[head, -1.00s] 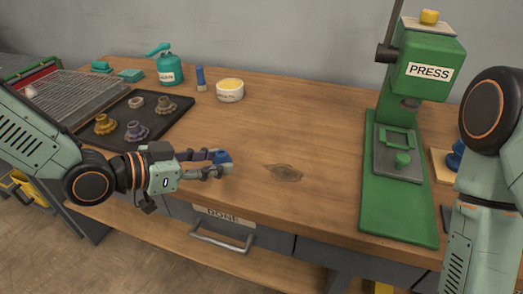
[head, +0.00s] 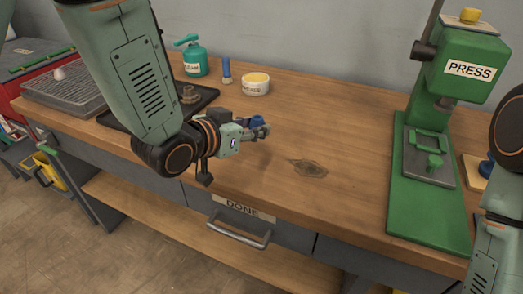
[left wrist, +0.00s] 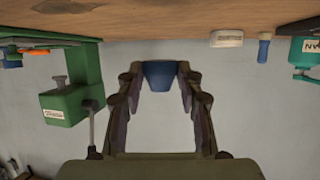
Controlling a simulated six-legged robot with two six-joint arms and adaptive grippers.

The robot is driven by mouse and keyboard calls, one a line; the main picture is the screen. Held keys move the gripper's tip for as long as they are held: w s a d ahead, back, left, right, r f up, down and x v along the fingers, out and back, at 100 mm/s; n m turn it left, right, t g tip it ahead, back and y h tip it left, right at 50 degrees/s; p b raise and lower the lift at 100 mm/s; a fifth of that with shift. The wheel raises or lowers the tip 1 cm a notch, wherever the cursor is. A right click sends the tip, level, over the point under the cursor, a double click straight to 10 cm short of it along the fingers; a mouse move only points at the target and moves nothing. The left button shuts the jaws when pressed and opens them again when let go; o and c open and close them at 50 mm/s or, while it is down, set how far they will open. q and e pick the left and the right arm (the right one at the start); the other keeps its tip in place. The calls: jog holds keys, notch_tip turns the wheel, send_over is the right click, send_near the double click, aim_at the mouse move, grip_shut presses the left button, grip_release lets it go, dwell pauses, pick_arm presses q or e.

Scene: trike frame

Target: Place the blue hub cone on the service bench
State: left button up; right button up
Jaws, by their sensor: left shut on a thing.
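The blue hub cone (head: 257,121) is between the fingertips of my left gripper (head: 260,131). In the left wrist view the cone (left wrist: 160,75) sits between both fingertips, and my left gripper (left wrist: 159,86) is shut on it. The gripper is over the left middle part of the wooden service bench (head: 310,125). Whether the cone touches the bench top is hard to tell. My right gripper is out of view; only part of my right arm shows at the right edge.
A green press (head: 435,165) stands on the right. A dark tray (head: 118,119) is partly hidden behind my left arm. The bench middle is clear.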

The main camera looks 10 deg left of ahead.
aim_at(253, 159)
pick_arm(q)
jog(key=f, duration=0.2)
jog(key=shift+w+d+f, duration=0.2)
jog(key=shift+d+f, duration=0.1)
jog(key=shift+f, duration=0.1)
jog(key=shift+s+a+f+b, duration=0.15)
jog(key=shift+a+f+b, duration=0.05)
jog(key=shift+f+b, duration=0.25)
notch_tip(253, 159, down, 2)
jog(key=shift+s+f+b, duration=0.15)
jog(key=shift+b, duration=0.25)
jog(key=shift+f, duration=0.3)
jog(key=shift+w+d, duration=0.1)
jog(key=shift+w, duration=0.2)
jog(key=shift+s+f, duration=0.1)
jog(key=shift+s, duration=0.1)
jog(key=o, duration=0.7)
jog(key=shift+s, duration=0.1)
jog(key=o, duration=0.5)
jog(key=shift+f, duration=0.15)
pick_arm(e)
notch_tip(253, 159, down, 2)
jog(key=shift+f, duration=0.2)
